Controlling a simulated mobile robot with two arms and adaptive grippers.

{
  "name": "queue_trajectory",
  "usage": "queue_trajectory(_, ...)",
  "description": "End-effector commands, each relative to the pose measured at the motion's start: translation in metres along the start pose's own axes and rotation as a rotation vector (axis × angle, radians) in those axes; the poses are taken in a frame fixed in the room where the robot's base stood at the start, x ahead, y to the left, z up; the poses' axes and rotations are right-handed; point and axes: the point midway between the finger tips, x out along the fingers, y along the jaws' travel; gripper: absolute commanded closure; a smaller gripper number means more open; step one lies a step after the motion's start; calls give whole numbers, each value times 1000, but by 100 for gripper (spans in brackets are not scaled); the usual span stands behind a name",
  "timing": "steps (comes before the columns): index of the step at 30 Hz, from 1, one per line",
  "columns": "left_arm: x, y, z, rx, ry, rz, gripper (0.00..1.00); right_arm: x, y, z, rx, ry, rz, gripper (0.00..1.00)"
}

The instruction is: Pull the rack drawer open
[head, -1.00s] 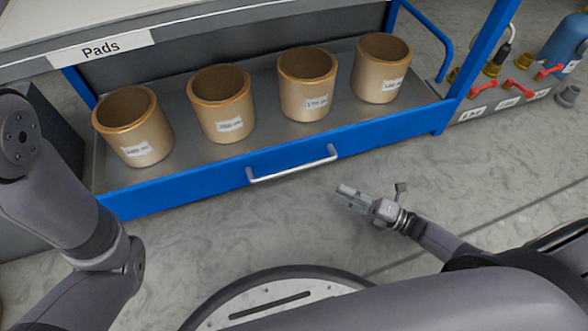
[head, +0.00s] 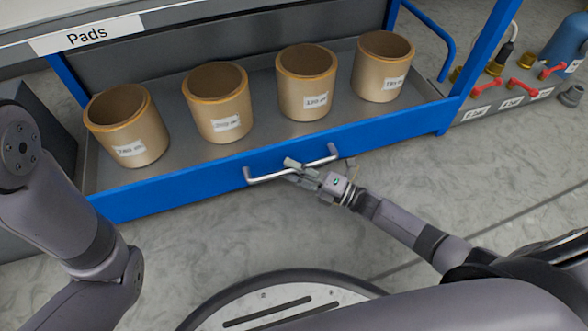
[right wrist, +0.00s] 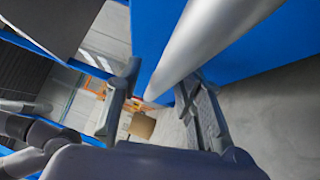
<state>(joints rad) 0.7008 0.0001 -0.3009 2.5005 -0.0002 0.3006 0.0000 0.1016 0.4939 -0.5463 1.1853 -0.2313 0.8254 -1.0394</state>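The rack drawer (head: 170,192) is a grey tray with a blue front, below the "Pads" label. Its silver bar handle (head: 265,178) is on the middle of the front. The right end of the front meets the blue rack post. My right gripper (head: 296,170) is at the handle's middle, one finger above the bar and one below it. In the right wrist view the handle (right wrist: 210,35) runs between the two spread fingers (right wrist: 160,105), with a gap visible beside it. My left arm shows at the left, but its gripper is out of view.
Several tan pots (head: 307,85) with paper labels stand in the drawer. A grey panel with red-handled valves (head: 486,85) is at the right, next to a blue container (head: 566,45). The floor in front of the drawer (head: 220,235) is clear.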

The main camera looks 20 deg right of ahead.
Motion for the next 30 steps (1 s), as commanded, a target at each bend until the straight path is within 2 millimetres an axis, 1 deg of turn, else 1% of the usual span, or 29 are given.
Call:
queue_trajectory(5, 0, 0, 0, 0, 0, 0, 100, 0, 0, 0, 0, 0, 0, 66)
queue_trajectory(20, 0, 0, 0, 1, -1, 0, 100, -1, 0, 0, 0, 0, 0, 99)
queue_trajectory(30, 0, 0, 1, 1, -2, 0, 100, -1, 0, 0, 1, 0, 0, 100)
